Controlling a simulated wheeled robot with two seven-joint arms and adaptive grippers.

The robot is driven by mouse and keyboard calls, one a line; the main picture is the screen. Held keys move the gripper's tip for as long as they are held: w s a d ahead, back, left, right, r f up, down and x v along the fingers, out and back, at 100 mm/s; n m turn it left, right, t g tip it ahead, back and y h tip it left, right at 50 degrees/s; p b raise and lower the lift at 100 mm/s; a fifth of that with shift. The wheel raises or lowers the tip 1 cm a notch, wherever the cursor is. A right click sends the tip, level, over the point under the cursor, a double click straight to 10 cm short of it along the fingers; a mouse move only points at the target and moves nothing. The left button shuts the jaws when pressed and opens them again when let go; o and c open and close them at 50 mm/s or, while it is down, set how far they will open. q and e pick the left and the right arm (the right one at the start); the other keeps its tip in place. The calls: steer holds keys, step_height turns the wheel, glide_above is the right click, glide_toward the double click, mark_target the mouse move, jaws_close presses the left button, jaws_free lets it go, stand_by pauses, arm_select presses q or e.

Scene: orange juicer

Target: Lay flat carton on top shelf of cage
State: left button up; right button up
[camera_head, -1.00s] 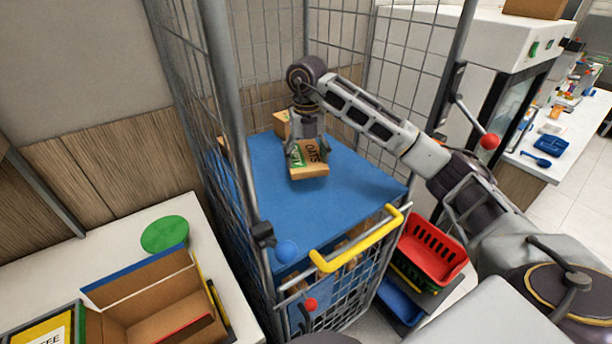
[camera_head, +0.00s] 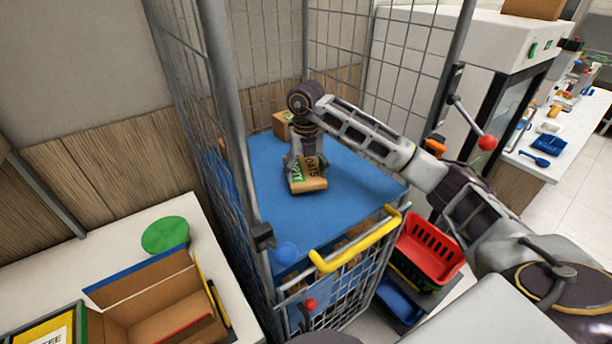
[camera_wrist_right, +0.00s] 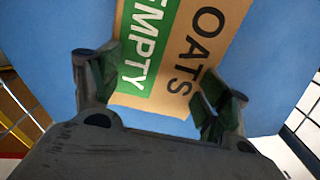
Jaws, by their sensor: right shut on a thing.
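The flat carton (camera_head: 309,177) is brown cardboard with a green patch; in the right wrist view the carton (camera_wrist_right: 175,50) reads "OATS" and "EMPTY". My right gripper (camera_head: 304,163) points down over the blue top shelf (camera_head: 350,190) of the wire cage and is shut on the carton. Its two fingers (camera_wrist_right: 160,95) are on either side of the carton. The carton is low over the shelf's middle; I cannot tell whether it touches the shelf. My left gripper is not in view.
Another brown carton (camera_head: 283,125) sits at the shelf's back corner. Wire mesh and posts (camera_head: 228,110) surround the shelf, with a yellow handle (camera_head: 357,240) in front. A red basket (camera_head: 430,250) stands right; an open box (camera_head: 160,300) lies on the left table.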

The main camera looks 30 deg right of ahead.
mark_target(306, 174)
steer(key=shift+f, duration=0.95)
steer(key=shift+f, duration=0.15)
steer(key=o, duration=1)
steer(key=shift+o, duration=0.2)
steer(key=shift+r+p, duration=1.7)
steer(key=shift+r, duration=1)
step_height(306, 174, up, 7)
